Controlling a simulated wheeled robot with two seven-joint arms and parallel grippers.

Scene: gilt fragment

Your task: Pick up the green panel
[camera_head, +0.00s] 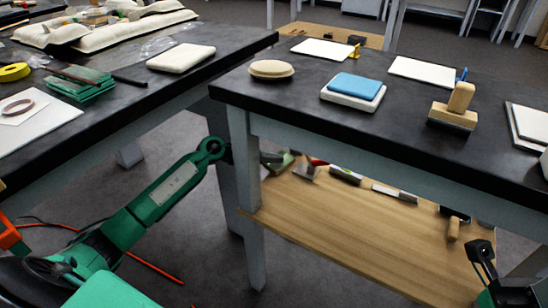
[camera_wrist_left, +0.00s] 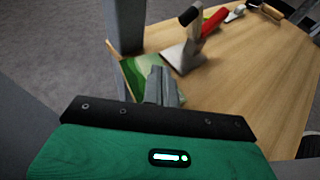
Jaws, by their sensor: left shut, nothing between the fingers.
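A flat green panel (camera_wrist_left: 137,78) with a paler green pattern and a light edge lies on the wooden lower shelf, close to a table leg. In the head view only a small part of the panel (camera_head: 286,162) shows under the dark table. My left gripper (camera_wrist_left: 160,84) is shut and empty. Its fingers cover part of the panel in the left wrist view; whether they touch it I cannot tell. In the head view my left gripper (camera_head: 272,158) is partly hidden behind the table leg. A dark part of my right gripper (camera_head: 482,256) shows at lower right; its fingers are unclear.
A red-handled scraper (camera_wrist_left: 190,50) stands beside the panel, with more tools behind it on the wooden shelf (camera_head: 350,220). The table leg (camera_head: 246,180) and dark tabletop (camera_head: 330,118) bound the space. A green stack (camera_head: 80,86) lies on the left table.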

